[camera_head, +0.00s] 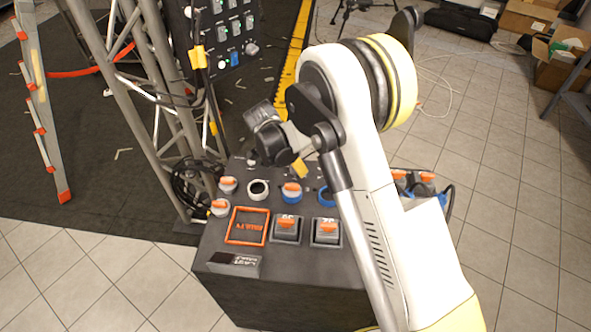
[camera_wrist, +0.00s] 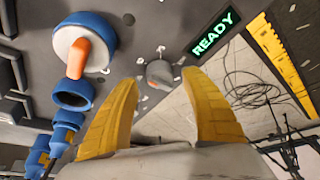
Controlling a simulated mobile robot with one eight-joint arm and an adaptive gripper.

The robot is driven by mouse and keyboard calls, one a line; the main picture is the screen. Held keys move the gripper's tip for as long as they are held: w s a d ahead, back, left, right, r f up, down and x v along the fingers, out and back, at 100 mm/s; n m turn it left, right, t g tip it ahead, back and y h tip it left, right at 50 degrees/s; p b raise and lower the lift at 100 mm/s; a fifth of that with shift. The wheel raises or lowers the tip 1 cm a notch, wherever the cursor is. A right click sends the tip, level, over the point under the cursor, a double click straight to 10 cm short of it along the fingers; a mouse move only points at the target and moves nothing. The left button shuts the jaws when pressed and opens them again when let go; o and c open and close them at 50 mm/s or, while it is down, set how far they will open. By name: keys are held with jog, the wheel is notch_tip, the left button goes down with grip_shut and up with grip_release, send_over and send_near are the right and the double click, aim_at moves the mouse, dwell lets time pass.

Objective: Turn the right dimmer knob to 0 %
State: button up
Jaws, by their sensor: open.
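A round grey knob (camera_wrist: 160,74) with white marks around it sits on the dark panel in the wrist view. It shows between the two yellow fingertips of my gripper (camera_wrist: 160,78), which are open and apart, with nothing held. The knob appears just beyond the tips; I cannot tell whether they touch it. A pointer or percent reading on it is too small to read. In the head view my gripper (camera_head: 300,168) hangs over the back part of the black console (camera_head: 215,240), and the arm hides part of the panel. I cannot tell there which dimmer knob this is.
A green READY display (camera_wrist: 213,34) is right of the knob. A blue-ringed connector with an orange latch (camera_wrist: 92,50) is to its left. Orange-latched sockets (camera_head: 286,228) and an orange-framed square (camera_head: 247,226) are on the console. A metal truss (camera_head: 150,90) stands at left.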

jog(key=shift+x, duration=1.05)
jog(key=shift+c, duration=0.4)
jog(key=c, duration=1.1)
